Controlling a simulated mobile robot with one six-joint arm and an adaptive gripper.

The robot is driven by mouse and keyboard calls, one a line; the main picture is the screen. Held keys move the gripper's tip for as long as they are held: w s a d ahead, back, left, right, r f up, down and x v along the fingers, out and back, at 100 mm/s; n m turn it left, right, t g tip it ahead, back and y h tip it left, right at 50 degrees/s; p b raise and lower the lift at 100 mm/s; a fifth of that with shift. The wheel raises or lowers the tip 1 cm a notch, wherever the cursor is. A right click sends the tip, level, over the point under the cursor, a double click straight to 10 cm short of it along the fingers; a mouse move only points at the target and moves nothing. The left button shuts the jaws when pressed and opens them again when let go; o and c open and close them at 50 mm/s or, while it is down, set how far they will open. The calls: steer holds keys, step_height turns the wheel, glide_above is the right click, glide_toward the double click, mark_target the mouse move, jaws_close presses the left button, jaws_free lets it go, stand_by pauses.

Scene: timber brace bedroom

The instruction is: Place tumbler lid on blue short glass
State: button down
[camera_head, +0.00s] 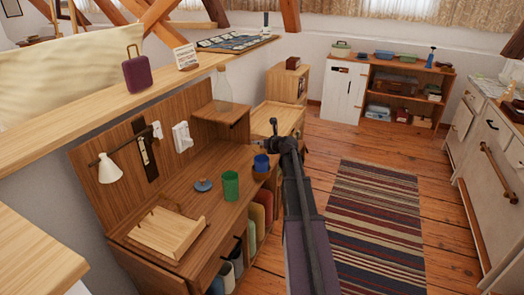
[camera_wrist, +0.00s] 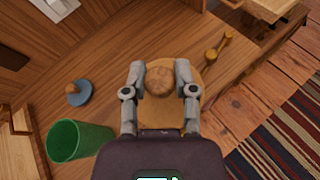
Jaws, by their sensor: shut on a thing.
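My gripper is shut on the round brown knob (camera_wrist: 160,80) of a tan disc-shaped lid (camera_wrist: 188,112) in the wrist view, its fingers (camera_wrist: 160,78) on either side. In the head view my gripper (camera_head: 272,141) is near the blue short glass (camera_head: 261,162) on the desk; the held lid is not clear there. The blue glass does not show in the wrist view, and I cannot tell whether the lid touches it. A blue lid with a wooden knob (camera_head: 203,185) lies on the desk and shows in the wrist view (camera_wrist: 80,96).
A green glass (camera_head: 230,185) stands between the blue lid and blue glass; it also shows in the wrist view (camera_wrist: 80,140). A wooden tray (camera_head: 166,232) and a white lamp (camera_head: 109,170) are left. A clear bottle (camera_head: 222,84) stands on the raised shelf. The front middle desk is clear.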

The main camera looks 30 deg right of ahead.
mark_target(262, 147)
steer(key=shift+f, duration=0.1)
steer(key=shift+f+b, duration=1.65)
steer(key=shift+b, duration=0.15)
steer(key=shift+f+b, duration=0.6)
steer(key=shift+c, duration=2)
jaws_free()
steer(key=shift+r, duration=0.25)
steer(key=shift+r+p, duration=0.45)
steer(key=shift+p, duration=0.25)
steer(key=p+v, duration=0.4)
steer(key=v, duration=0.8)
